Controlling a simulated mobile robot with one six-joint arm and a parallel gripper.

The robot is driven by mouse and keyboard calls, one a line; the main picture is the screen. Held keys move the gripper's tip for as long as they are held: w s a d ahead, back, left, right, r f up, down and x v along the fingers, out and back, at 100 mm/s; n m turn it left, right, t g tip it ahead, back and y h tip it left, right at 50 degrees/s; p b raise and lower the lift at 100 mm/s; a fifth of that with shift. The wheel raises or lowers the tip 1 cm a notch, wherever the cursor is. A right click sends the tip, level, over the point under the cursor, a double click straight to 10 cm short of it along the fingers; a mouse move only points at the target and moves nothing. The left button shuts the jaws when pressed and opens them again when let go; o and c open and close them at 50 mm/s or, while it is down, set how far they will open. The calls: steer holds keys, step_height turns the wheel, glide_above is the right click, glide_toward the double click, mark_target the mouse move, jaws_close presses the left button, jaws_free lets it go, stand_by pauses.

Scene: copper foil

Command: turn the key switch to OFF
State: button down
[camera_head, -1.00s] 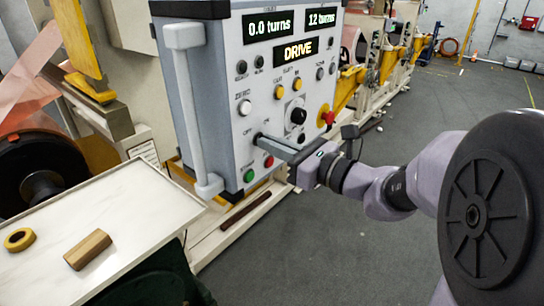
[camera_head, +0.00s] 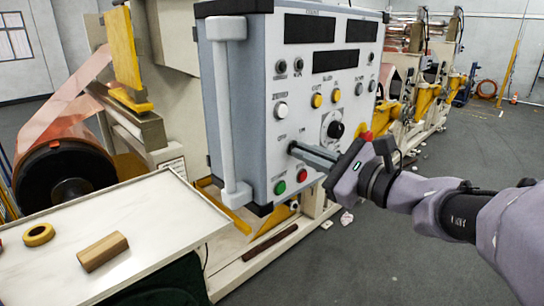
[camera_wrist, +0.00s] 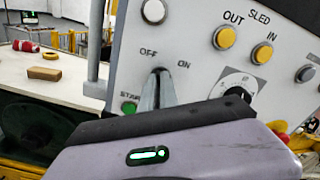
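The key switch is on the front of the grey control panel (camera_head: 262,110), low on its left side. In the wrist view, the OFF label (camera_wrist: 148,52) is at upper left of the switch and the ON label (camera_wrist: 184,64) at upper right. My gripper (camera_head: 294,149) reaches in from the right with its fingertips at the switch. The wrist view shows the fingers (camera_wrist: 158,76) close together there, shut on the key. They hide the key, so its angle is not visible. All the panel displays (camera_head: 336,61) are dark.
A green button (camera_head: 280,187) and a red button (camera_head: 303,175) sit just below my fingers. A black knob (camera_head: 335,130) and a red-and-yellow stop button (camera_head: 366,138) are close to the right. A white table (camera_head: 150,235) with a tape roll and wooden block stands at left.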

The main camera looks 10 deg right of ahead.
stand_by(0.3)
steer(key=c, duration=1.6)
jaws_free()
steer(key=v, duration=1.7)
steer(key=shift+s+d+r, duration=0.1)
steer(key=shift+s, duration=0.1)
